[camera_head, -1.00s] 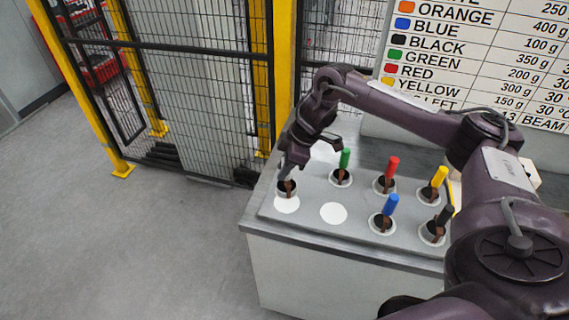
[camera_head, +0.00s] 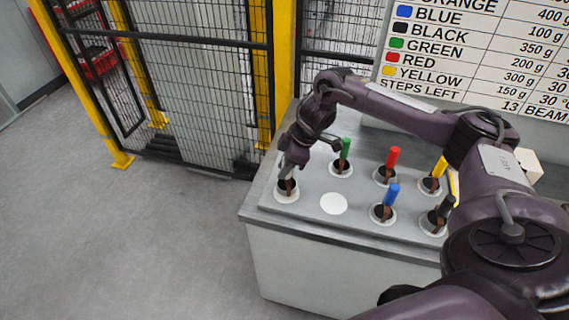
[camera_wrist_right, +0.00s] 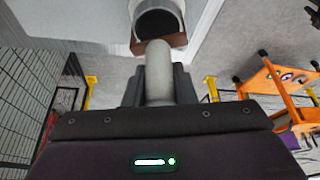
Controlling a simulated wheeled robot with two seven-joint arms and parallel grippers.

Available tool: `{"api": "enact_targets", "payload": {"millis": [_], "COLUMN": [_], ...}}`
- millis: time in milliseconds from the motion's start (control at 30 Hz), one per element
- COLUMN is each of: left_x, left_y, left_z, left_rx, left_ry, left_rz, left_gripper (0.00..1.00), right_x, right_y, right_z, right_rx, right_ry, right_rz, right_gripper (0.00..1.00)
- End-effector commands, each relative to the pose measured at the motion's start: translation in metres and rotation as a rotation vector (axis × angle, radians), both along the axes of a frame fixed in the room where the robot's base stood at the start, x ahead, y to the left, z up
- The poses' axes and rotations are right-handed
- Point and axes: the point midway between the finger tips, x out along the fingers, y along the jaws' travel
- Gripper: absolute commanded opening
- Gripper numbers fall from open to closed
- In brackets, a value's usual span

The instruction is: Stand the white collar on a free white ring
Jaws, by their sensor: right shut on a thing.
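My right gripper (camera_head: 291,165) is shut on the white handle (camera_wrist_right: 158,72) of the white collar. The white collar (camera_head: 287,187) is upright over the front-left white ring (camera_head: 287,197), whose rim shows around its foot. I cannot tell whether a small gap is left under it. In the right wrist view the collar (camera_wrist_right: 158,25) is a dark round opening with a brown piece, beyond the handle. Another white ring (camera_head: 333,204), to the right, is bare. My left gripper is not in view.
Collars with green (camera_head: 345,148), red (camera_head: 393,157), blue (camera_head: 391,194), yellow (camera_head: 439,168) and black (camera_head: 446,206) handles stand on other rings of the grey plate. A board (camera_head: 475,60) hangs behind. Mesh fencing (camera_head: 190,90) stands left; floor there is clear.

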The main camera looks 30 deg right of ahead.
Motion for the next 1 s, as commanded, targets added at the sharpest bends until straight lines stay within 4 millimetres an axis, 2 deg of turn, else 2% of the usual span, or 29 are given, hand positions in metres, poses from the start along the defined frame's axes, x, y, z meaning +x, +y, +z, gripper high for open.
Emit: {"api": "enact_targets", "payload": {"millis": [367, 1000], "left_x": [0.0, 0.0], "left_y": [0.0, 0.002], "left_z": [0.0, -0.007], "left_rx": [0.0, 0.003], "left_ry": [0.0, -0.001], "left_rz": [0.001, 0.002], "left_gripper": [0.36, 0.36], "right_x": [0.001, 0.001], "right_y": [0.0, 0.0], "right_z": [0.001, -0.014], "right_rx": [0.001, 0.001], "right_ry": [-0.003, -0.003], "right_rz": [-0.001, -0.001], "right_gripper": [0.0, 0.0]}}
